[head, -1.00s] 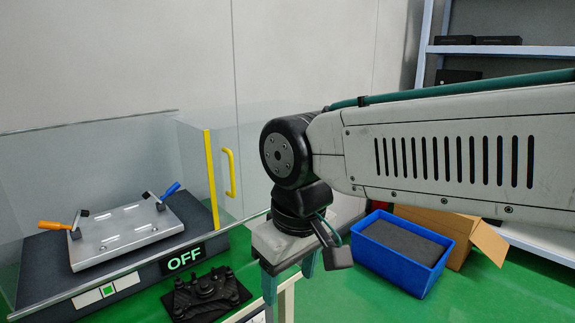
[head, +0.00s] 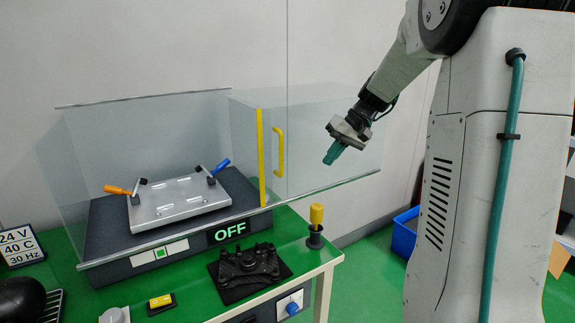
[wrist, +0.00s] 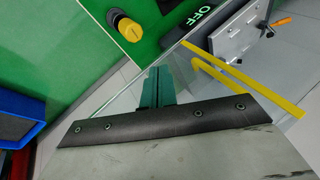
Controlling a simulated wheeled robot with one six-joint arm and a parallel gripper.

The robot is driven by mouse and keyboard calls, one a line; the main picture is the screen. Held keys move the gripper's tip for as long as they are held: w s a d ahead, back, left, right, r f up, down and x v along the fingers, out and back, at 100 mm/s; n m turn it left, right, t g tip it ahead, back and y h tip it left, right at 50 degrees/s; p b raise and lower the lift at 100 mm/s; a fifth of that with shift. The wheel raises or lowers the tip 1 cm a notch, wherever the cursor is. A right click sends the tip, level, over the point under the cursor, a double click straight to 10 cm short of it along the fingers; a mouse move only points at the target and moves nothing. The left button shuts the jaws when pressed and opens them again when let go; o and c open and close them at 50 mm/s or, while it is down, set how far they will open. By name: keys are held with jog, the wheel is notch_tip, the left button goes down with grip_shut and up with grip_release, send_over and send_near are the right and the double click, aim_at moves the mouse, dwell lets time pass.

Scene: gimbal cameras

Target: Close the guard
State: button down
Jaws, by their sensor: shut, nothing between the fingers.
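The guard (head: 325,153) is a clear panel box with a yellow edge strip (head: 262,158) and a yellow bar handle (head: 279,150). It sits at the right of the clear enclosure and reaches out past the dark machine base (head: 110,226). A metal plate (head: 178,204) with an orange and a blue clamp lies on the base, left of the yellow strip. My gripper (head: 333,153) is shut and empty, right of the handle and apart from it. In the wrist view its teal fingers (wrist: 157,88) point toward the clear panel, with the handle (wrist: 245,84) to their right.
A yellow knob on a black stand (head: 316,225) is at the bench's right corner, below my gripper. A black fixture (head: 250,266) lies before the OFF display (head: 227,231). A blue bin (head: 405,232) stands on the floor behind my arm.

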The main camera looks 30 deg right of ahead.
jog(key=w+d+r+n+t, duration=0.2)
jog(key=w+r, duration=0.2)
jog(key=w+a+f, duration=0.5)
jog(key=a+f, duration=0.3)
jog(key=shift+w+a+f, duration=0.25)
jog(key=shift+f, duration=0.05)
